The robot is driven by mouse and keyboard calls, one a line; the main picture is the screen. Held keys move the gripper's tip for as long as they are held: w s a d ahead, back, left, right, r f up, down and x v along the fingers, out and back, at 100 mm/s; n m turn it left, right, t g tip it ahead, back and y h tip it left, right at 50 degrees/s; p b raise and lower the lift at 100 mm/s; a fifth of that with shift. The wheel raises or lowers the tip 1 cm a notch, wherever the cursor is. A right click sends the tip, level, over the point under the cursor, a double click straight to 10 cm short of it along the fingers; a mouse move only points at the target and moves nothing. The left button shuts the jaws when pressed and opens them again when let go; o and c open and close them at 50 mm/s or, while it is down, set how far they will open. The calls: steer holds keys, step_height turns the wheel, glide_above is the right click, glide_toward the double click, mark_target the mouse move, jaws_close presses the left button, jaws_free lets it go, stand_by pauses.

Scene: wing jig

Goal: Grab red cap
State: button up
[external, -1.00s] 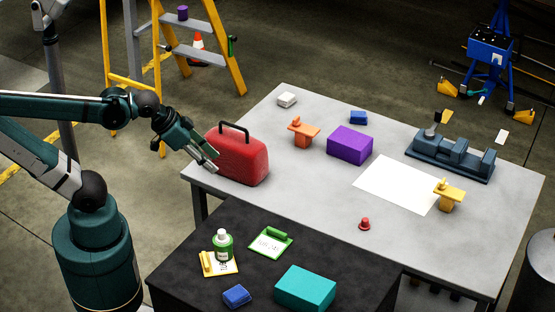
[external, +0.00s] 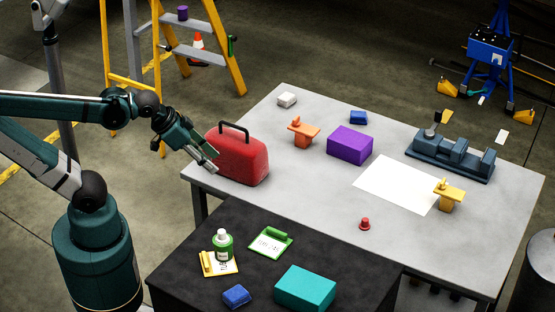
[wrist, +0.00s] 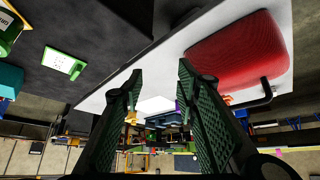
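The red cap (external: 365,224) is small and sits on the grey table near its front edge, below the white sheet. In the external view my gripper (external: 212,162) is at the left end of the grey table, in front of or beside the red case (external: 243,160), far to the left of the cap. In the wrist view the two fingers stand apart with nothing between them, so my gripper (wrist: 158,85) is open. The red case (wrist: 240,52) is at upper right there. I cannot make out the cap in the wrist view.
On the grey table (external: 310,205) are an orange part (external: 303,133), a purple box (external: 350,146), a white sheet (external: 396,184), a yellow part (external: 449,195) and a dark vise (external: 452,155). A black table (external: 200,290) holds a green bottle (external: 222,245) and teal box (external: 305,288).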

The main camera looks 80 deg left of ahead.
steer(key=w+d+r+m+g+h+p, duration=0.1)
steer(key=w+d+r+m+p, duration=0.25)
steer(key=w, duration=0.85)
steer(key=w+d+r+m+g+p, duration=0.2)
steer(key=w+d+r+p, duration=0.25)
steer(key=w, duration=0.75)
steer(key=w+d+f+m+g+p, duration=0.1)
steer(key=w+d+f+m+p, duration=0.1)
steer(key=w+f, duration=0.3)
steer(key=w+d+f+m+h+p, duration=0.1)
steer(key=w+d+f+p, duration=0.2)
steer(key=w, duration=0.6)
steer(key=w+d+f+m+g+p, duration=0.1)
steer(key=w+d+f+m+p, duration=0.1)
steer(key=w+d+f, duration=0.3)
step_height(320, 180, down, 3)
steer(key=shift+w+r+m+g+p, duration=0.1)
steer(key=shift+w+m+g+p, duration=0.25)
steer(key=shift+w+p, duration=0.45)
steer(key=shift+w, duration=0.1)
